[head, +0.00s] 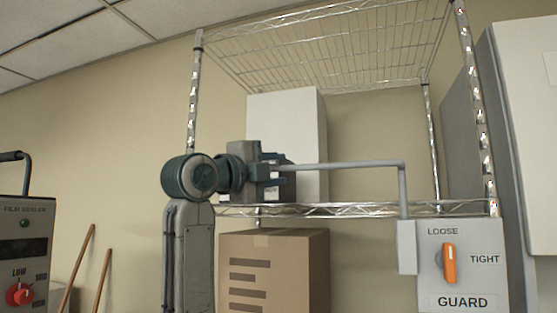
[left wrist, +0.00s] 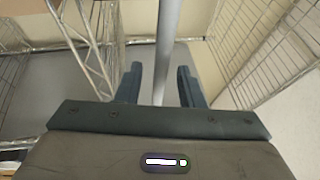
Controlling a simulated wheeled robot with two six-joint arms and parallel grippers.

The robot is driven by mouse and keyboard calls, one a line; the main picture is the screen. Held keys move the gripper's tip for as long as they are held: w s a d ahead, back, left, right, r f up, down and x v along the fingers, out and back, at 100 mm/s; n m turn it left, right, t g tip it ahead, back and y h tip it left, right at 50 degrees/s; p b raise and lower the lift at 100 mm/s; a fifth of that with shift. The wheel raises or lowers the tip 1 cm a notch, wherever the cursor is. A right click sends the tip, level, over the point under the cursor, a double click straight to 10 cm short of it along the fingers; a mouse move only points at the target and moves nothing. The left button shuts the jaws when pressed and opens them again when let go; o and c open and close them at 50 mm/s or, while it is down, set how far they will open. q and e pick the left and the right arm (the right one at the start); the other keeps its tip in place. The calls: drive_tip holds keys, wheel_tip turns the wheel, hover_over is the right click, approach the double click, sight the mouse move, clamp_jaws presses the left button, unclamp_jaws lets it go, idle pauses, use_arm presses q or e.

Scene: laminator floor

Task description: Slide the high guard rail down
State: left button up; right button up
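The guard rail (head: 350,164) is a grey bar, level and high, at about the height of the white box. At its right end it bends down into a pale sleeve (head: 407,247) beside the guard panel (head: 463,302). The panel's orange knob (head: 449,264) stands upright, toward LOOSE. My left gripper (head: 283,169) is at the rail's left end. In the left wrist view the rail (left wrist: 167,40) runs between the fingers of my left gripper (left wrist: 160,82), which are apart, with a gap at least on the left side. My right gripper is not in view.
A wire rack (head: 350,210) stands behind the rail, with a white box (head: 285,115) on its shelf and a cardboard box (head: 272,270) below. A film sealer (head: 24,235) is at left, near two wooden poles (head: 103,280). A grey cabinet (head: 525,130) is at right.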

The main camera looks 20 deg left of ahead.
use_arm(q)
drive_tip(key=shift+w+d, duration=0.2)
drive_tip(key=shift+w, duration=0.4)
clamp_jaws()
